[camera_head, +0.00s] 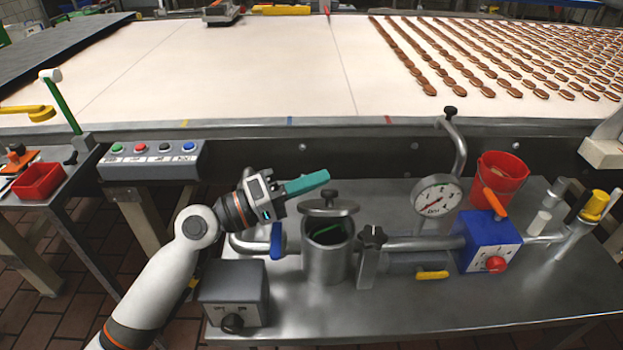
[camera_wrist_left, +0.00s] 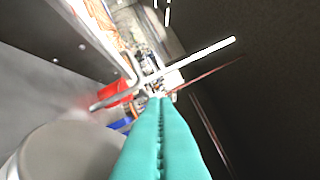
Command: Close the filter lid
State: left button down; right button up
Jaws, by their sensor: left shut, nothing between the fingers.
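The filter (camera_head: 328,262) is an upright metal cylinder on the steel table, with its mouth open and something green inside. Its round metal lid (camera_head: 345,208) with a dark knob is raised above the mouth, with a gap between them. My left gripper (camera_head: 325,177) has teal fingers pressed together and empty. In the head view it is just above and left of the lid; I cannot tell if it touches. The left wrist view shows the teal fingers (camera_wrist_left: 160,110) and a large grey rounded surface (camera_wrist_left: 65,150), probably the lid. My right gripper is not in view.
Right of the filter are a pressure gauge (camera_head: 436,197), a blue pump box (camera_head: 487,245) and a red bucket (camera_head: 502,178). A grey box (camera_head: 233,295) stands to the left. The conveyor (camera_head: 240,80) with several rows of biscuits runs behind.

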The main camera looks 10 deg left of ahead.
pick_arm(q)
jog(key=shift+s+d+f+b, duration=0.15)
jog(key=shift+s+f+b, duration=0.2)
jog(key=shift+s, duration=0.2)
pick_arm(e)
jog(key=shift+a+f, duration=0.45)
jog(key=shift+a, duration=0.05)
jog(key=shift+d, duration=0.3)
